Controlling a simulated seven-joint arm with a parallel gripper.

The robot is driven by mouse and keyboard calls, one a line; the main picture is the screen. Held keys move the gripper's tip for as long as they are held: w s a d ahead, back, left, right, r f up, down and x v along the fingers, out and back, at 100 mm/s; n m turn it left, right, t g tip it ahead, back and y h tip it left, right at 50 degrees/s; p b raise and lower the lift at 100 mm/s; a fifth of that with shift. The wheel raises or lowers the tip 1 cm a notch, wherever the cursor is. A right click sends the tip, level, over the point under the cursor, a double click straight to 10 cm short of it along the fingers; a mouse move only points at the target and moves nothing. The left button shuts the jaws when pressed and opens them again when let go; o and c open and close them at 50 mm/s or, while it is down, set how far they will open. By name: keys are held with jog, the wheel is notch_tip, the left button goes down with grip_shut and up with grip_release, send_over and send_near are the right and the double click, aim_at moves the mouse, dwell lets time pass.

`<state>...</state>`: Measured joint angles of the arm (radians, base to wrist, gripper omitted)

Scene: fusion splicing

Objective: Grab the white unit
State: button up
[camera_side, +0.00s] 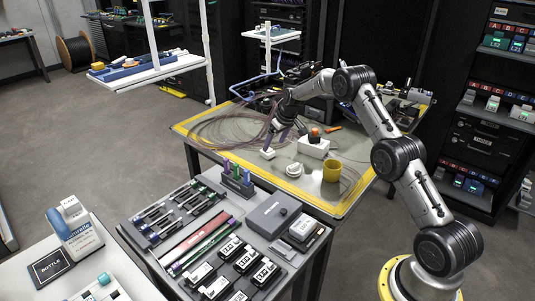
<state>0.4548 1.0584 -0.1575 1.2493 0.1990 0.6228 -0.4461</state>
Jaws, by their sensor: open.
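My gripper (284,138) is open and points down over the yellow-edged table, with its dark fingers apart. A small white block (268,154) lies on the table just below and left of the fingers. I cannot tell whether a finger touches it. A larger white box (313,147) stands to the right of the gripper, with a dark and orange item (314,132) on top. A small rounded white piece (294,170) lies in front of that box. Which of these is the white unit is not clear from this view.
A yellow cup (332,171) stands right of the rounded piece. Loose coiled fibre (225,128) covers the table's left part. A grey workbench (152,222) with tools and a holder of coloured pens (236,178) stands in front. Bare tabletop shows near the table's front edge.

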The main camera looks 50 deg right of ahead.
aim_at(270, 152)
jog(key=x, duration=0.5)
jog(key=shift+s+a, duration=0.15)
jog(key=shift+a, duration=0.1)
grip_shut()
